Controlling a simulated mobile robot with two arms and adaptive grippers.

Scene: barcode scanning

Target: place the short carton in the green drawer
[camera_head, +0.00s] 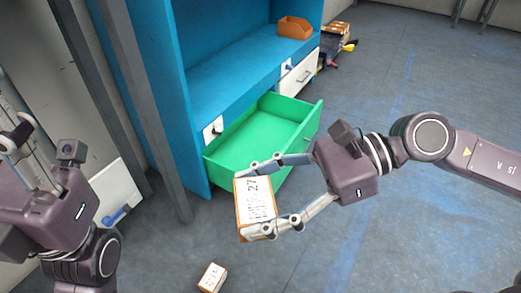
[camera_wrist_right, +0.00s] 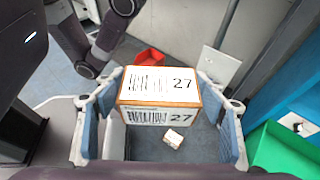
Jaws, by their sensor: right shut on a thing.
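An orange-brown carton (camera_head: 255,203) with white labels reading 27 is held in my right gripper (camera_head: 268,196), whose fingers are closed on two opposite sides of it. The same carton (camera_wrist_right: 160,88) fills the space between the fingers in the right wrist view. The green drawer (camera_head: 225,158) is pulled open from the blue cabinet and looks empty. The carton is in front of the drawer in the picture, outside it. My left gripper (camera_head: 14,135) is at the left edge, partly cut off, and its opening is unclear.
A smaller labelled carton (camera_head: 212,277) lies on the floor. The blue cabinet (camera_head: 235,82) has an orange bin (camera_head: 294,27) on its shelf and a white drawer (camera_head: 299,74) beyond the green one. A grey post (camera_head: 150,110) stands left of it. Floor on the right is clear.

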